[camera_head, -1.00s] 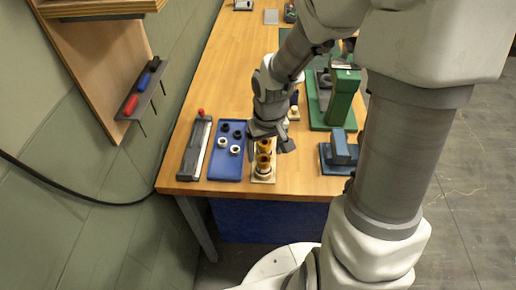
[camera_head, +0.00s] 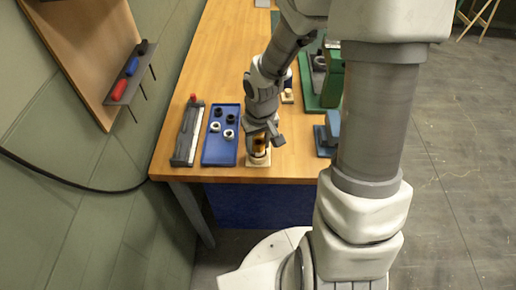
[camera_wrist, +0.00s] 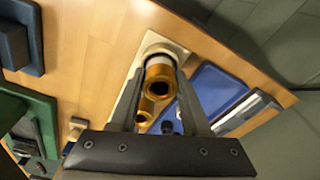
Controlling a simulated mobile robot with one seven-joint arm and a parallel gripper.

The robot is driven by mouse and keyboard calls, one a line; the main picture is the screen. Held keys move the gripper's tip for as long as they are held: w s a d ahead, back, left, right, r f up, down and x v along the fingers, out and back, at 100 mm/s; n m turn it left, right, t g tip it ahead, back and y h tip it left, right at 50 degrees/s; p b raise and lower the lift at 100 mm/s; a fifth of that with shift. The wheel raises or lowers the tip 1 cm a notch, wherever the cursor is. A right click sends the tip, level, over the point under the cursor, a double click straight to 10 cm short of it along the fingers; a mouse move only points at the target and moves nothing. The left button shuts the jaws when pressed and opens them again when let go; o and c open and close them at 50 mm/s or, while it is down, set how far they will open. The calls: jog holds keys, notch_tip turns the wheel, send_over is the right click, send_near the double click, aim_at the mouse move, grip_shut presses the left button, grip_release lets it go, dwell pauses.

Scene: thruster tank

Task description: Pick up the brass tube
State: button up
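A brass tube (camera_wrist: 160,76) stands upright on a pale base (camera_wrist: 165,44) at the table's near end, its open top facing the wrist camera. A second brass piece (camera_wrist: 146,108) shows beside it, partly hidden by my gripper. In the head view, brass (camera_head: 259,144) shows below my gripper, mostly covered. My gripper (camera_wrist: 159,74) is open, with one finger on each side of the brass tube and narrow gaps seemingly left. It also shows from above in the head view (camera_head: 264,140).
A blue tray (camera_head: 220,152) with black and white rings lies left of the base (camera_head: 258,163). A grey bar-shaped device (camera_head: 187,140) lies beyond it. A blue block (camera_head: 328,135) and green machine (camera_head: 326,85) stand to the right.

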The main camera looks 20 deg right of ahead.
grip_shut()
jog(key=shift+r, duration=0.1)
